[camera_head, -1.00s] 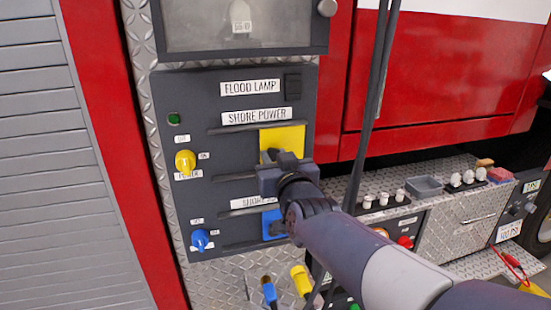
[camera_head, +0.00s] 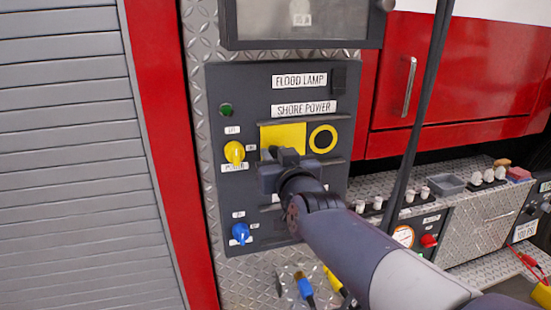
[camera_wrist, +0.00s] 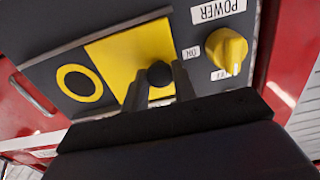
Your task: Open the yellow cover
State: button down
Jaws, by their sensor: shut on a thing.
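The yellow cover (camera_head: 284,137) is a flat square plate on the dark panel under the "SHORE POWER" label. A round socket with a yellow ring (camera_head: 323,139) is exposed to its right. My gripper (camera_head: 277,154) is at the cover's lower left part, shut on its dark knob. In the wrist view, the fingers close around the round black knob (camera_wrist: 159,74) in front of the yellow cover (camera_wrist: 126,50), and the ringed socket (camera_wrist: 79,83) shows to the left. The gripper hides the cover's lower part and most of the blue cover below it.
A yellow power knob (camera_head: 234,152) sits left of the cover, and a blue knob (camera_head: 240,232) is lower. A dark cable (camera_head: 425,110) hangs to the right of the panel. Blue and yellow plugs hang below, the blue plug (camera_head: 305,288) clearest. A diamond-plate shelf with small items is at right.

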jog(key=shift+d, duration=0.1)
jog(key=c, duration=1.1)
grip_release()
jog(key=shift+c, duration=0.2)
jog(key=p+v, duration=0.1)
jog(key=v, duration=0.9)
jog(key=shift+s, duration=0.4)
jog(key=d+x, duration=0.1)
jog(key=x, duration=0.9)
jog(key=shift+w+a+b, duration=0.15)
jog(key=shift+w+b, duration=0.3)
jog(key=shift+w, duration=0.05)
